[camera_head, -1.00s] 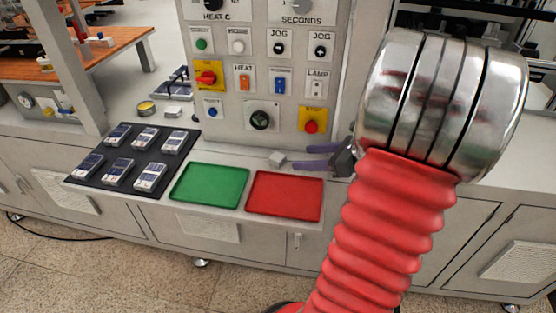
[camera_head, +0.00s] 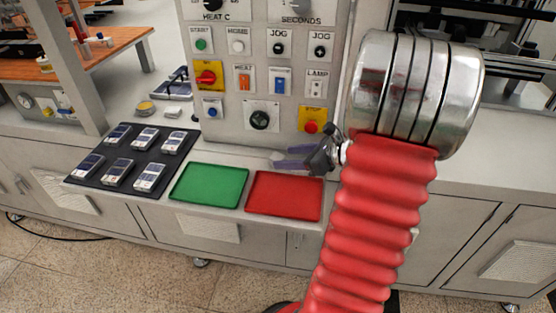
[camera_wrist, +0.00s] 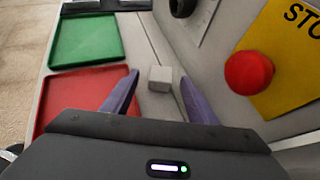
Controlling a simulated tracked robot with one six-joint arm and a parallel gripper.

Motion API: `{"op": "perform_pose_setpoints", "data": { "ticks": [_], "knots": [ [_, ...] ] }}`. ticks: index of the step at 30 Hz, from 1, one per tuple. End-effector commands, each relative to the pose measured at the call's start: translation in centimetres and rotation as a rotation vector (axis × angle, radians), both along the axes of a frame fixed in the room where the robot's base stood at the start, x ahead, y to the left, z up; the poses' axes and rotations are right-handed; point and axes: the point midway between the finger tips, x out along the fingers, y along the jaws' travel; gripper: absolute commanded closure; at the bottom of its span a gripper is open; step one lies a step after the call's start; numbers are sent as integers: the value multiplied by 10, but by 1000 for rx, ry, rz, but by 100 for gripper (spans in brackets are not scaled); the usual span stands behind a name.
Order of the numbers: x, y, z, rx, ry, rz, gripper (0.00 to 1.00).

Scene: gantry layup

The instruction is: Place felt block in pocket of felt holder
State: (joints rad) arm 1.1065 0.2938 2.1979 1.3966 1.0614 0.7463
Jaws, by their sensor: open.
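A small light-grey block (camera_wrist: 160,78), which looks like the felt block, sits on the pale counter. In the wrist view it lies between the purple fingertips of my gripper (camera_wrist: 158,84), with a gap on each side. My gripper is open and empty. In the head view my gripper (camera_head: 280,157) is low over the counter behind the red tray, and its fingers mostly hide the block. A small whitish piece (camera_head: 173,113) stands beside a yellow-topped tin at the back left; I cannot tell whether it is the felt holder or has a pocket.
A red tray (camera_head: 284,196) and a green tray (camera_head: 209,186) lie along the counter's front edge. A dark rack (camera_head: 132,153) with several devices is to their left. The control panel with a red stop button (camera_wrist: 249,72) rises close to my gripper.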

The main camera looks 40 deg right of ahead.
Motion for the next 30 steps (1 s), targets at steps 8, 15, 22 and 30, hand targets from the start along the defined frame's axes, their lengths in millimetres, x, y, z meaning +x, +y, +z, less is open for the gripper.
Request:
{"op": "perform_pose_setpoints", "data": {
  "ticks": [8,15,22,30],
  "knots": [
    [28,7,-14,2,0,1,47],
    [29,7,-15,0,0,0,47],
    [29,7,-15,0,0,1,47],
    [29,7,-15,0,0,1,59]
  ]
}}
